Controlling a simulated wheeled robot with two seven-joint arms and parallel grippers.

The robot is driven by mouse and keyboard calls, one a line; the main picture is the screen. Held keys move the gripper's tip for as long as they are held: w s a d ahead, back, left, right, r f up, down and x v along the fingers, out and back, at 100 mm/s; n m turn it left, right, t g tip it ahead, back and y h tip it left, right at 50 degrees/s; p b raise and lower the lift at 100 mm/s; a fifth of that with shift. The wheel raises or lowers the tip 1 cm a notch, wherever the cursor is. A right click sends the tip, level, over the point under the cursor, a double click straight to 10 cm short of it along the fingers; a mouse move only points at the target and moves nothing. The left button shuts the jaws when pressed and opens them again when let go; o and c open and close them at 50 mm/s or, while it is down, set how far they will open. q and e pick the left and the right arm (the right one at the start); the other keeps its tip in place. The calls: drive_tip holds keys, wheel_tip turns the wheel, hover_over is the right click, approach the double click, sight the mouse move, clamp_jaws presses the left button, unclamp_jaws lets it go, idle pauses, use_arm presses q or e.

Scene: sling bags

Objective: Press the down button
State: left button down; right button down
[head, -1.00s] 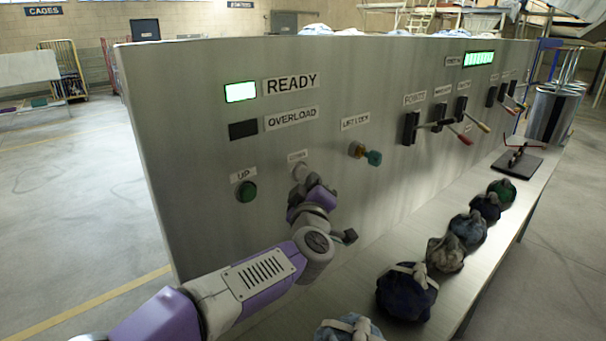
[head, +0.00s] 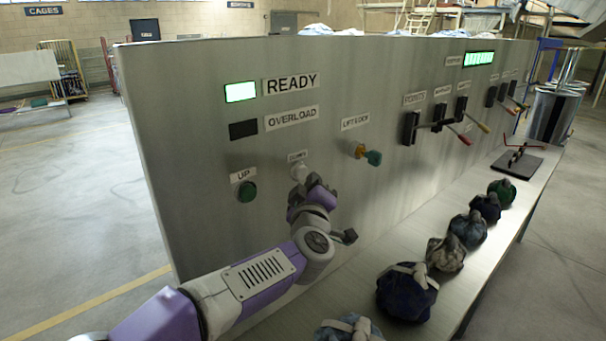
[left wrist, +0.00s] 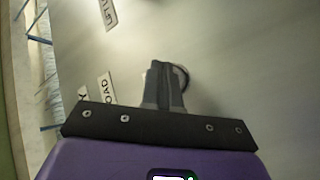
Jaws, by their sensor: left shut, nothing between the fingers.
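The down button (head: 300,171) is a pale round button under a small label (head: 298,157) on the grey panel (head: 215,225). My left gripper (head: 299,188) is shut and empty, with its fingertips just below and in front of the button in the head view. In the left wrist view the closed fingers (left wrist: 163,70) point at the panel, and a round rim, likely the button's (left wrist: 183,76), shows partly behind them. Whether the tips touch the button cannot be told. My right gripper is not in view.
The green UP button (head: 247,191) is to the left. The yellow and teal lift lock key (head: 369,155) is to the right, with levers (head: 437,122) beyond. Several tied bags (head: 407,291) line the ledge below the panel. The READY lamp (head: 240,92) glows green.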

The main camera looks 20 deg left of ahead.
use_arm(q)
drive_tip(key=shift+a, duration=0.1)
drive_tip(key=shift+w+a, duration=0.25)
drive_tip(key=shift+a, duration=0.05)
